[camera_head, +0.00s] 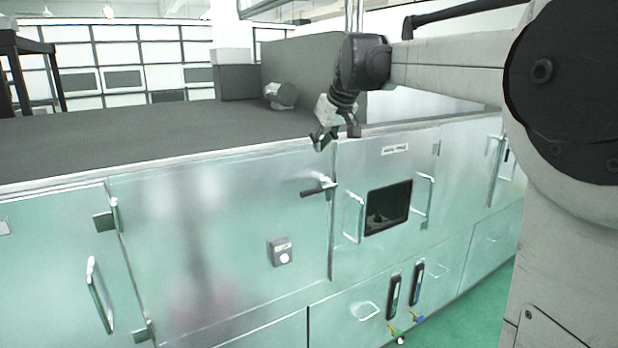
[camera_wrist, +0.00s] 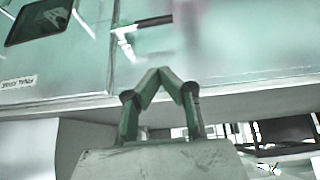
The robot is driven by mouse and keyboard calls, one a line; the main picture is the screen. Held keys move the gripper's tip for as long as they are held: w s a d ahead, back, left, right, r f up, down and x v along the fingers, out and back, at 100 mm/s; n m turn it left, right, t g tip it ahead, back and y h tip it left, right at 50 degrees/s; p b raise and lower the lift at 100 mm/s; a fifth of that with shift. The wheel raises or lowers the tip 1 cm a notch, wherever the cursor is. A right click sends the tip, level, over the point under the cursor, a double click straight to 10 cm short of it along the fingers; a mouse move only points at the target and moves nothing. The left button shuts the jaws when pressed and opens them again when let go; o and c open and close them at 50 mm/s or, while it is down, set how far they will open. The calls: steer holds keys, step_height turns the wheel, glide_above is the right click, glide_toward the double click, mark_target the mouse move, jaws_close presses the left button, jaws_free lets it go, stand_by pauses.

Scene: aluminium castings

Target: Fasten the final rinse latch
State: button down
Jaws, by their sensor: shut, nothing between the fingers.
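The final rinse door (camera_head: 353,262) is a pale green metal panel with a dark window, two bar handles and a small label, and it looks flush with its neighbours. The latch (camera_head: 314,191) has a black lever sticking out roughly level to the left of the door's left seam. In the wrist view the latch (camera_wrist: 150,21) shows near the top, beyond the fingers. My gripper (camera_head: 323,146) hangs empty above the latch, near the cabinet's top edge and apart from the lever. Its fingertips (camera_wrist: 172,72) meet in the wrist view.
A grey box with a button (camera_head: 283,253) is on the left panel. A bar handle (camera_head: 354,217) stands out right of the latch. The dark cabinet top (camera_head: 150,137) carries a grey motor-like part (camera_head: 282,95) behind my gripper. The space before the latch looks clear.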

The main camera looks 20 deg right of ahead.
steer(key=p, duration=0.1)
glide_above(312, 191)
steer(key=w, duration=0.1)
step_height(312, 191, down, 8)
steer(key=shift+a+f, duration=0.15)
steer(key=shift+f, duration=0.1)
steer(key=shift+s+f+p, duration=0.2)
steer(key=shift+f, duration=0.35)
steer(key=shift+s+f+p, duration=0.15)
steer(key=shift+f, duration=0.35)
steer(key=shift+s+f, duration=0.15)
steer(key=shift+f, duration=0.65)
steer(key=shift+d+f, duration=0.1)
steer(key=shift+d, duration=0.1)
